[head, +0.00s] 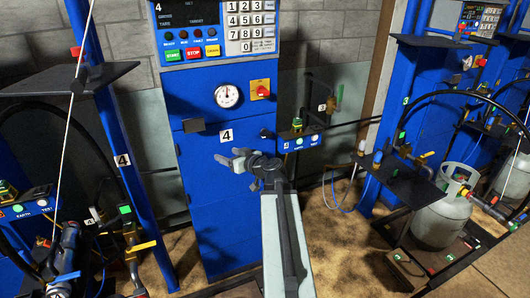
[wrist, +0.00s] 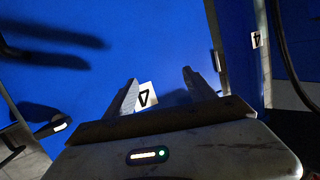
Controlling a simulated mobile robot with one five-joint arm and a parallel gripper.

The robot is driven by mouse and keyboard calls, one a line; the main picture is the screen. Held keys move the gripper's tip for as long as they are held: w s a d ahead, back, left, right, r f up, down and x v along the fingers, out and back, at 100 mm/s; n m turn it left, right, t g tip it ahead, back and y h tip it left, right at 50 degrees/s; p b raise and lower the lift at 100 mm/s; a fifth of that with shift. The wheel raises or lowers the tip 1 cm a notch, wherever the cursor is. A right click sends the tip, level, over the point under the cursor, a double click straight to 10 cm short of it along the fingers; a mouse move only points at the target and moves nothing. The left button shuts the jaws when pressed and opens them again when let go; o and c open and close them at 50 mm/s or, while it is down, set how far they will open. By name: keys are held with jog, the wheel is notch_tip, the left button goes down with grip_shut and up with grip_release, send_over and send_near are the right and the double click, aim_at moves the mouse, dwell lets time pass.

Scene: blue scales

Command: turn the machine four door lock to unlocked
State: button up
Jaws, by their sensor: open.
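The blue machine four cabinet (head: 215,215) stands in the middle of the head view, with a white "4" label (head: 226,136) on its front. A small dark block (head: 194,126) sits at the front's upper left, and another dark fitting (head: 266,133) at its right edge. I cannot tell which is the door lock or how it is set. My gripper (head: 231,157) is open and empty in front of the blue face, just below the label. In the wrist view my gripper (wrist: 160,79) shows both fingers apart, with a "4" label (wrist: 148,95) beyond them.
A gauge (head: 228,95) and a red-yellow rotary switch (head: 260,89) sit above, under the keypad panel (head: 252,25). A small blue button box (head: 300,140) juts out on the right. A blue post (head: 115,150) and black shelf (head: 70,80) stand left; a gas cylinder (head: 440,215) stands right.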

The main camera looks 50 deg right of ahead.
aim_at(268, 136)
jog(key=s+d+r+m+t+h+b, duration=0.1)
jog(key=s+d+m+h, duration=0.2)
jog(key=d, duration=0.5)
jog(key=s+d+r+h+b, duration=0.1)
jog(key=s+d+h, duration=0.3)
jog(key=s+d, duration=0.3)
jog(key=x, duration=0.9)
jog(key=shift+w+f, duration=0.1)
jog(key=shift+w, duration=0.15)
jog(key=shift+c, duration=0.3)
